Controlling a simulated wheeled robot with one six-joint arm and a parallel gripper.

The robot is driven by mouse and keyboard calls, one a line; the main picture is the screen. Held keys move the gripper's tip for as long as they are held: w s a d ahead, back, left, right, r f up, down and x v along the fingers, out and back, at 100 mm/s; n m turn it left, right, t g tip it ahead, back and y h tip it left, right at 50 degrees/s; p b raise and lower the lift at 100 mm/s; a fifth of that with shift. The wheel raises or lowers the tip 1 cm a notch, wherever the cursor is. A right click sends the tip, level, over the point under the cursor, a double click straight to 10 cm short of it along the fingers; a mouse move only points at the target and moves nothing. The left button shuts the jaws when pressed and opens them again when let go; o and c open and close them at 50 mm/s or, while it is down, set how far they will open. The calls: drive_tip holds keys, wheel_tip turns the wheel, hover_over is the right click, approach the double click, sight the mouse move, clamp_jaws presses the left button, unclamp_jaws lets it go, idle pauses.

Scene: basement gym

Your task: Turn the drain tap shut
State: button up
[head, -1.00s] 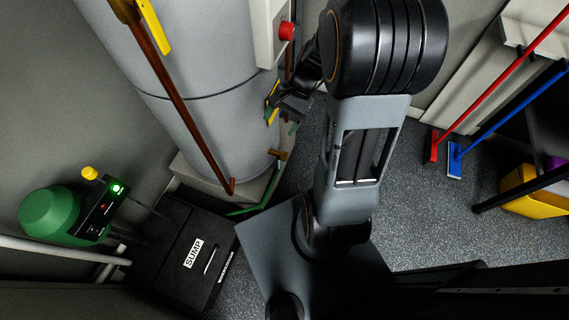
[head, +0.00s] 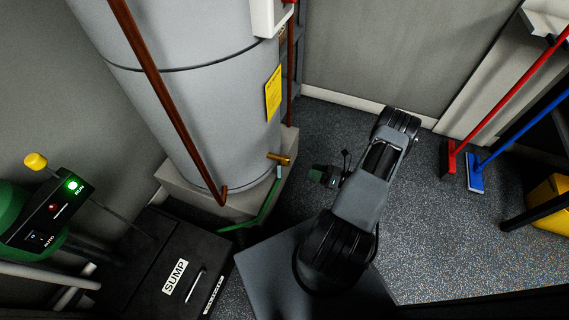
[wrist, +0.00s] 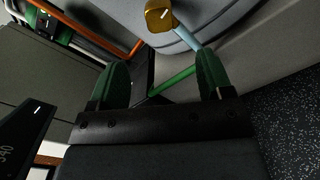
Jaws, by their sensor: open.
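The brass drain tap (head: 280,158) sticks out low on the right side of the grey tank (head: 205,110). In the wrist view its brass end (wrist: 158,16) is at the top, above and beyond the fingertips. A short pale blue piece (wrist: 187,37) runs from beside the brass towards the green hose (wrist: 172,82). My gripper (head: 322,175) is just right of the tap, apart from it. In the wrist view, the two green fingers of my gripper (wrist: 163,75) are wide apart with nothing gripped. The tap's handle position is not clear.
The green hose (head: 262,211) runs down to the black sump cover (head: 150,262). A copper pipe (head: 165,92) stands before the tank, which rests on a pale plinth (head: 175,183). Speckled floor (head: 435,225) is free at right; red (head: 449,158) and blue (head: 475,172) brooms stand beyond.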

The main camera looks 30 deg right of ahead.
sight(289, 162)
drive_tip(key=b+x, duration=0.2)
drive_tip(key=x, duration=1.1)
drive_tip(key=shift+c, duration=0.2)
drive_tip(key=c, duration=0.9)
